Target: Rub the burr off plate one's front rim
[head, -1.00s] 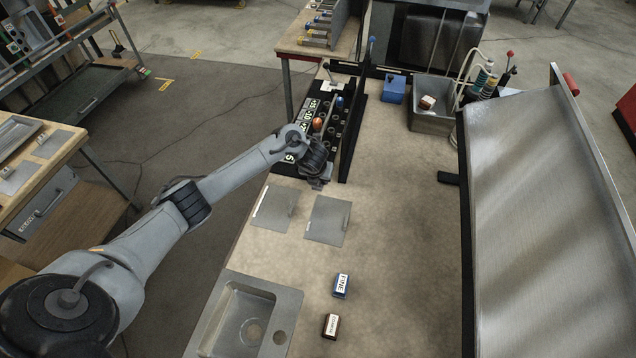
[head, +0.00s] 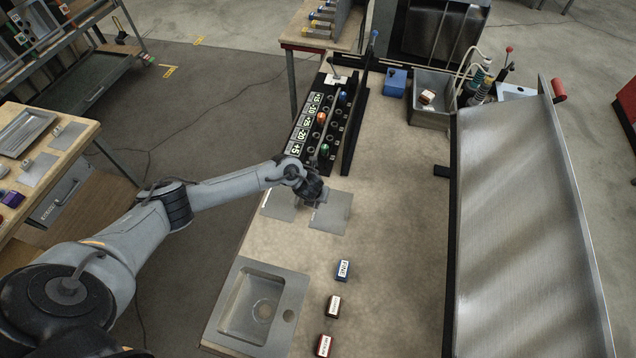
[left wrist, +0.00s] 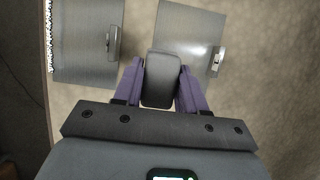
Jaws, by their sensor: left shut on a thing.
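Two flat grey plates lie side by side on the bench, a left plate (head: 280,207) and a right plate (head: 332,212). In the left wrist view the left plate (left wrist: 80,45) has a bright, jagged strip (left wrist: 49,35) along its left edge; the right plate (left wrist: 185,35) shows no such strip. Each has a small raised tab. I cannot tell which is plate one. My left gripper (head: 314,192) is over the far edge of the right plate in the head view. Its purple fingers (left wrist: 160,85) are shut on a dark grey rounded block (left wrist: 160,70). My right gripper is out of view.
Blocks marked FINE (head: 343,270), an unclear dark one (head: 333,306) and a red one (head: 324,346) lie at the near bench. A sink (head: 238,300) is near left. A black knob rack (head: 347,140) stands beyond the plates. A steel sloped panel (head: 520,220) bounds the right.

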